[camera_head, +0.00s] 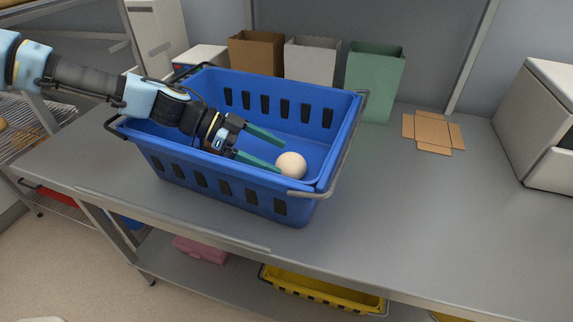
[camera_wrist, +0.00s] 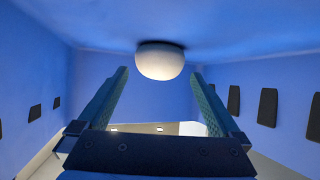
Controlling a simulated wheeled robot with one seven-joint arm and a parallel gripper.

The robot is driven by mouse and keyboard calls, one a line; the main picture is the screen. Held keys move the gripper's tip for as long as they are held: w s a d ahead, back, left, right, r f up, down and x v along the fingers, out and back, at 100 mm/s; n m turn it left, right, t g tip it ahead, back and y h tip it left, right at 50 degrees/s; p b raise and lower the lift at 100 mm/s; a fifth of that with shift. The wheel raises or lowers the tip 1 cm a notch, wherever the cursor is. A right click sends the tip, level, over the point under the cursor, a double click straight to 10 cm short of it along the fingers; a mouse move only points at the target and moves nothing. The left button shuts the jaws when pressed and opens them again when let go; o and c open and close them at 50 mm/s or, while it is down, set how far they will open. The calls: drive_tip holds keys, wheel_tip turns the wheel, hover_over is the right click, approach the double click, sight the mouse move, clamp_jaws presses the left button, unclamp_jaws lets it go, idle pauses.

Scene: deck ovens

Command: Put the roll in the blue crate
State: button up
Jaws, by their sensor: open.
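The roll (camera_head: 291,165), pale and round, is inside the blue crate (camera_head: 170,173), near its right end. It also shows in the wrist view (camera_wrist: 160,62), just beyond the fingertips, against the blue crate surface. My gripper (camera_head: 282,157) reaches down into the crate from the left. Its two teal fingers are spread apart, one on each side of the roll's near edge, and hold nothing. In the wrist view my gripper (camera_wrist: 160,80) shows a clear gap between its fingers and the roll. The crate stands on the grey table, with metal handles at its ends.
Brown (camera_head: 256,52), white (camera_head: 311,58) and green (camera_head: 374,80) paper bags stand behind the crate. A flat cardboard piece (camera_head: 432,132) lies on the table (camera_head: 420,215) to the right. A white appliance (camera_head: 540,125) stands at the far right. A yellow crate (camera_head: 322,291) is on the lower shelf.

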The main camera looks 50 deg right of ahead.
drive_tip(key=b+v, duration=0.2)
drive_tip(key=v, duration=0.5)
drive_tip(key=shift+w+a, duration=0.1)
